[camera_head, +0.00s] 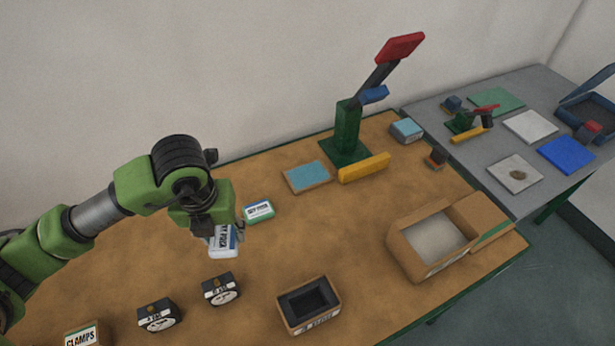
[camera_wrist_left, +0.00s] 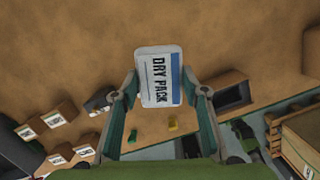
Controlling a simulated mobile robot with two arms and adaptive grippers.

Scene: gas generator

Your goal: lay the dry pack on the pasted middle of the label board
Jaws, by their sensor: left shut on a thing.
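My left gripper (camera_head: 212,228) is shut on the white dry pack (camera_head: 223,241) and holds it above the wooden table. In the left wrist view the dry pack (camera_wrist_left: 158,77), with its "DRY PACK" lettering and blue band, sits between the fingers of the left gripper (camera_wrist_left: 160,98). A flat tan board with a light blue middle (camera_head: 308,174), which looks like the label board, lies on the table to the right of the gripper. Its blue middle is bare. The pack and the board are apart. My right gripper is in neither view.
A white and green labelled pack (camera_head: 259,211) lies between gripper and board. Dial boxes (camera_head: 221,289), a dark-lined bin (camera_head: 310,305) and an open carton (camera_head: 430,240) stand nearer the front.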

